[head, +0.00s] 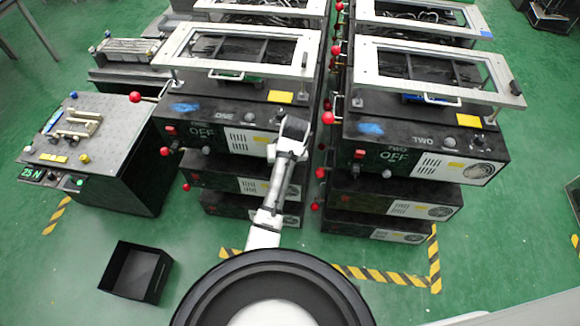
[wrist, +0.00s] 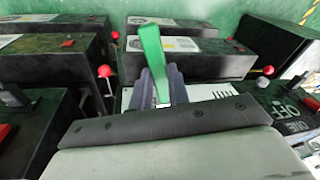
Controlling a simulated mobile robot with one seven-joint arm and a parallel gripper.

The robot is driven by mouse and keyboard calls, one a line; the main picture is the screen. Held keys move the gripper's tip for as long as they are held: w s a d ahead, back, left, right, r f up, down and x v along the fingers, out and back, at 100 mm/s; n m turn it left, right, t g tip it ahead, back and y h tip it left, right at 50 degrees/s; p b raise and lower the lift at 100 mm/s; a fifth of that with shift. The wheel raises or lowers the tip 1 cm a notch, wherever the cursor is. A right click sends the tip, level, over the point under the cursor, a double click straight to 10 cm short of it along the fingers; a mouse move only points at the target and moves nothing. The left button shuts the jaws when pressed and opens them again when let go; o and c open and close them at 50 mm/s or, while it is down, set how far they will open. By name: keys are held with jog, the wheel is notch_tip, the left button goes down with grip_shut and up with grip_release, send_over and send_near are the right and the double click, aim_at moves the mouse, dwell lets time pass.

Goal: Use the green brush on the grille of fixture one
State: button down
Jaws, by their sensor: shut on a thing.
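Fixture one (head: 215,128) is the black box marked ONE and OFF in the head view, with a white slatted grille (head: 238,139) on its front panel. My gripper (wrist: 160,86) is shut on the green brush (wrist: 151,55), whose green handle stands up between the dark fingers in the wrist view. The end of my arm is just right of the grille in the head view, and the brush is hidden there. Part of a pale slatted grille (wrist: 208,93) shows beside the fingers in the wrist view. The bristles are hidden, so I cannot tell whether they touch it.
Fixture two (head: 420,150) stands to the right across a narrow gap. Red-knobbed levers (head: 327,118) stick out there. A bench (head: 85,145) with a 25 N display is at left. An open black bin (head: 137,272) sits on the green floor, with free floor around it.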

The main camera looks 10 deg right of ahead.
jog(key=shift+w+a, duration=0.35)
jog(key=shift+a, duration=0.5)
jog(key=shift+w+a, duration=0.35)
jog(key=shift+a, duration=0.5)
jog(key=shift+s, duration=0.1)
jog(key=shift+s+a, duration=0.3)
jog(key=shift+s, duration=0.65)
jog(key=shift+s+a, duration=0.3)
jog(key=shift+s, duration=0.6)
jog(key=shift+s+a, duration=0.3)
jog(key=shift+s, duration=0.65)
jog(key=shift+s+a, duration=0.25)
jog(key=shift+s, duration=0.5)
jog(key=shift+s+a, duration=0.2)
jog(key=shift+s, duration=0.5)
